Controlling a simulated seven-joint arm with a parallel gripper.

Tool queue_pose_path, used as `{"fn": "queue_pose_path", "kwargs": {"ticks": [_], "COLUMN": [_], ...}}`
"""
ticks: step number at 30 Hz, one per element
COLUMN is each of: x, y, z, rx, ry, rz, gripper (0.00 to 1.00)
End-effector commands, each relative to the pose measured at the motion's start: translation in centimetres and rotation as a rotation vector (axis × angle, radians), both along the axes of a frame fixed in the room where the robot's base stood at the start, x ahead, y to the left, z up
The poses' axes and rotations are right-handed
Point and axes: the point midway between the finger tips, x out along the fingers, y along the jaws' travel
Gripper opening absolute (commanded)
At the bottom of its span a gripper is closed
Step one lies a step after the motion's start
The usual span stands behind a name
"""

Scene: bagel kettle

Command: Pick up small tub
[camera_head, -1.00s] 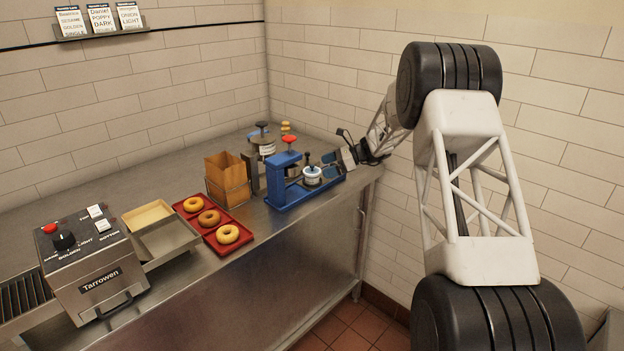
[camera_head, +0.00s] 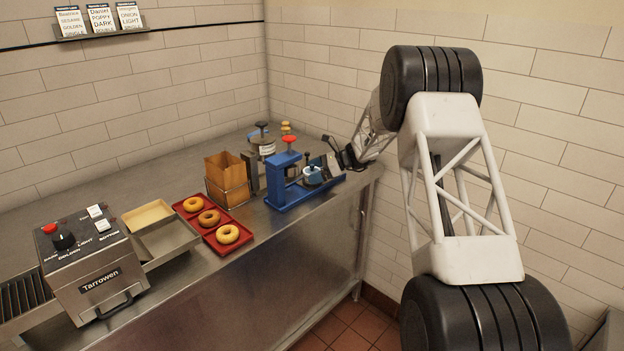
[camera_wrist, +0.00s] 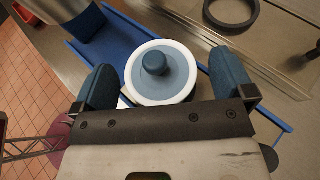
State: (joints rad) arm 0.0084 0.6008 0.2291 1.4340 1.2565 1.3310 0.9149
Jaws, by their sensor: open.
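The small tub (camera_head: 312,177) has a white rim and a blue lid with a dark knob. It stands on the blue stand (camera_head: 290,196) at the right end of the counter. In the wrist view the tub (camera_wrist: 178,76) sits between the two blue finger pads of my gripper (camera_wrist: 166,88). In the head view my gripper (camera_head: 333,160) is just behind and right of the tub, partly hidden.
The blue stand has an upright post with a red knob (camera_head: 290,139) left of the tub. A larger lidded pot (camera_head: 264,146) stands behind. A wire holder with paper bags (camera_head: 227,178) and a red tray (camera_head: 222,247) of bagels lie left. The wall is close on the right.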

Motion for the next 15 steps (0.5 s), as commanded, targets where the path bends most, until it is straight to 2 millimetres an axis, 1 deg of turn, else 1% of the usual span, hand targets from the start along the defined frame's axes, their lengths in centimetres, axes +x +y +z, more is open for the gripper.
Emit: {"fn": "queue_pose_path", "kwargs": {"ticks": [1, 5, 15], "x": [0.00, 0.01, 0.02], "y": [0.38, 0.84, 0.85], "z": [-0.15, -0.30, -0.32], "rx": [0.000, 0.000, 0.000], "ry": [0.000, -0.001, -0.001], "rz": [0.000, -0.001, -0.001], "gripper": [1.00, 1.00, 1.00]}}
